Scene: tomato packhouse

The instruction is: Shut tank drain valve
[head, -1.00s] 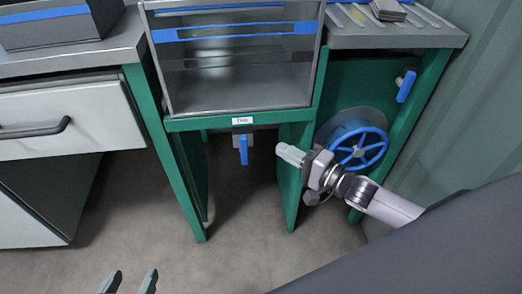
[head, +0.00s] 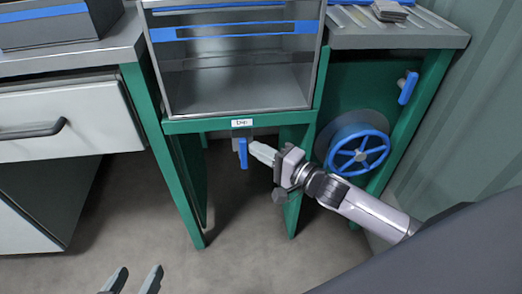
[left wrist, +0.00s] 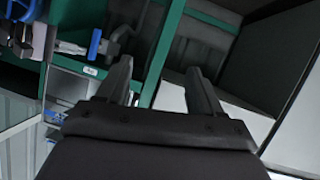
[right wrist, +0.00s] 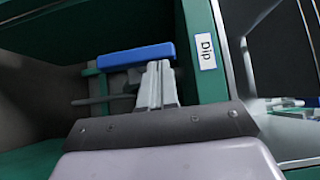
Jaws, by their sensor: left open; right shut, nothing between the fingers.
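The drain valve's blue lever (head: 243,153) hangs straight down under the front of the clear-fronted tank (head: 240,88), below a small label (head: 242,122) that reads "Dip" in the right wrist view (right wrist: 205,50). The lever shows as a blue bar in the right wrist view (right wrist: 135,57) and also in the left wrist view (left wrist: 95,43). My right gripper (head: 252,149) is shut and empty, its tips right beside the lever; I cannot tell if they touch. My left gripper (head: 137,278) is open and empty, low over the floor, away from the valve.
A blue handwheel (head: 360,153) and a second blue lever (head: 408,87) are on the green unit to the right. Green legs (head: 190,175) flank the space under the tank. White drawers (head: 65,115) stand at the left. The floor in front is clear.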

